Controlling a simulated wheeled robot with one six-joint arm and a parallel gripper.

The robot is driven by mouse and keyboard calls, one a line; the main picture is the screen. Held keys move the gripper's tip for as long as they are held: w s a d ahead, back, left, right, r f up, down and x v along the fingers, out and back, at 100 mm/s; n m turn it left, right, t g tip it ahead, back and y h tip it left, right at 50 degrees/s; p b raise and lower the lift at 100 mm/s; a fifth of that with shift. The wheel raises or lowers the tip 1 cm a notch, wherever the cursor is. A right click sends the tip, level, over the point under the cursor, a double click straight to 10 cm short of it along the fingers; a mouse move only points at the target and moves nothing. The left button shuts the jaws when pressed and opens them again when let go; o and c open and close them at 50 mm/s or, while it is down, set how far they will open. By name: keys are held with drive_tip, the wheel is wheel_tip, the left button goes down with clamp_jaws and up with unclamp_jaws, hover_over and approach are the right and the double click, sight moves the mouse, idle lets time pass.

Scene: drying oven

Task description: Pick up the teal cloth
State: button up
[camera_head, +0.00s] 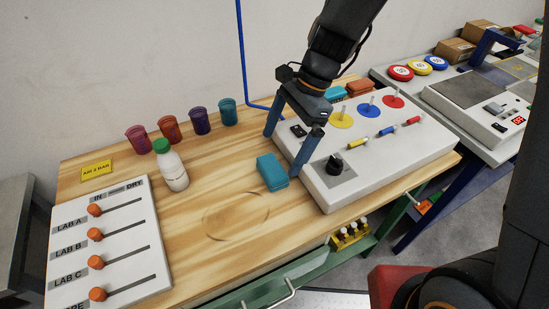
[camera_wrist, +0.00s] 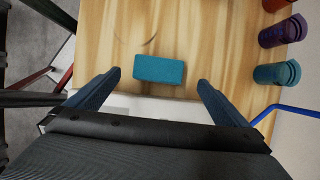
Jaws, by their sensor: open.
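The teal cloth (camera_head: 272,172) is a small folded block lying on the wooden bench top, just left of the white control panel. It also shows in the wrist view (camera_wrist: 159,69), lying crosswise ahead of the fingers. My gripper (camera_head: 281,154) is open and empty, with its two blue fingers pointing down above the bench and panel edge. In the wrist view my gripper (camera_wrist: 152,90) has its fingers spread wider than the cloth, one to each side. The cloth is not held. Another teal block (camera_head: 335,93) sits behind the panel, partly hidden.
The white panel (camera_head: 390,150) with knob and coloured discs stands close right of the cloth. A white bottle (camera_head: 172,168) with a green cap and several coloured cups (camera_head: 199,121) stand to the left. A slider board (camera_head: 110,245) lies front left. Bare wood surrounds the round groove (camera_head: 236,216).

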sight(272, 166)
drive_tip(key=shift+p+x, duration=0.75)
drive_tip(key=shift+x, duration=3)
drive_tip(key=shift+c, duration=0.3)
drive_tip(key=c, duration=1.1)
